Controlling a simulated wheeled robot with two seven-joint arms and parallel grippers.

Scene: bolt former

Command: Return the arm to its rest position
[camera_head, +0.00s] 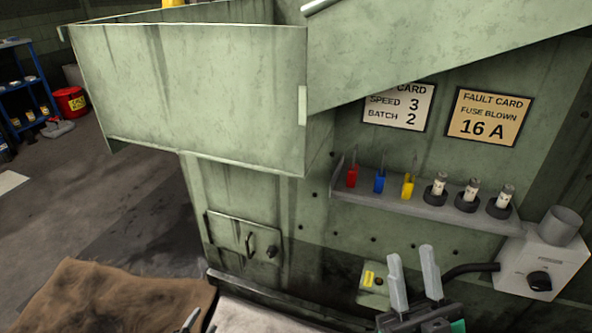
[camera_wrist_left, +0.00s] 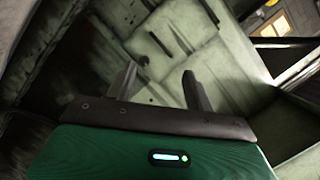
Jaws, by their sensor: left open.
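My left gripper (camera_wrist_left: 160,80) shows in the left wrist view with its two grey fingers apart and nothing between them. In the head view only a small grey tip (camera_head: 190,319) of it shows at the bottom edge, by the brown cloth. My right gripper (camera_head: 411,254) is at the bottom right of the head view, fingers pointing up and apart, with nothing between them. It is in front of the green machine (camera_head: 240,190), below the shelf. Most of both arms is out of view.
A shelf (camera_head: 430,208) holds red, blue and yellow pieces and several fuses in dark holders. A grey switch box (camera_head: 540,262) is at the right. A fault card (camera_head: 487,117) reads 16 A. A brown cloth (camera_head: 110,298) lies at lower left. Open floor (camera_head: 120,205) is at the left.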

